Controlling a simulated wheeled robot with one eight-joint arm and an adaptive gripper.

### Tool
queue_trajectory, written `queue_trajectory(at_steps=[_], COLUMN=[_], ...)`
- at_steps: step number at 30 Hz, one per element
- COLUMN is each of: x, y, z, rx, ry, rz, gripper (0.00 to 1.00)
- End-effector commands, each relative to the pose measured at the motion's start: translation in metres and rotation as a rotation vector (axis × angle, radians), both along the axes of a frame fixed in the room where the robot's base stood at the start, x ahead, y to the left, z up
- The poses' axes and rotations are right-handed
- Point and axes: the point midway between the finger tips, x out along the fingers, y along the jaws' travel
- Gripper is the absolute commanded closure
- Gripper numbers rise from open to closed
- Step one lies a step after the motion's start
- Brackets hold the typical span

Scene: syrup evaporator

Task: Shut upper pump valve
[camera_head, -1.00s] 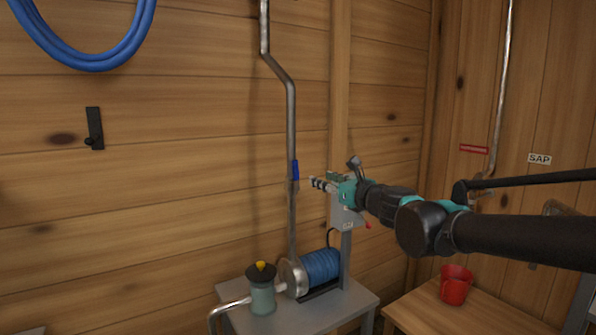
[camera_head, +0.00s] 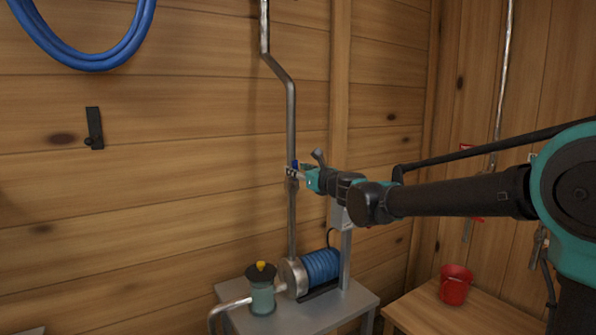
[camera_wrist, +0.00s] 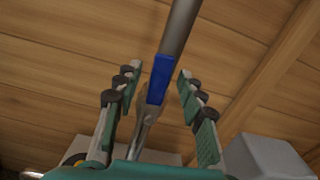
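The upper pump valve has a blue lever (camera_wrist: 159,79) that lies along the vertical metal pipe (camera_head: 291,120) above the pump. In the wrist view the lever and pipe pass between the two fingers of my gripper (camera_wrist: 158,85). The fingers stand apart, with a gap on each side of the lever, and touch nothing that I can see. In the head view my gripper (camera_head: 299,173) is at the pipe and covers most of the lever; only a small blue bit (camera_head: 295,164) shows.
A red cup (camera_head: 455,285) sits on a wooden table at the right. A blue hose (camera_head: 90,62) hangs at upper left.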

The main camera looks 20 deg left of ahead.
Motion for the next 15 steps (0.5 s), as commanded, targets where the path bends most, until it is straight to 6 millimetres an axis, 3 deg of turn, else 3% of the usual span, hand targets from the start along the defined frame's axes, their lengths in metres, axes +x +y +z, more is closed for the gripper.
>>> queue_trajectory(at_steps=[9, 15], x=[0.0013, 0.0013], y=[0.0017, 0.0015], z=[0.0000, 0.0000], rx=[0.000, 0.000], ry=[0.000, 0.000], rz=[0.000, 0.000], gripper=[0.60, 0.85])
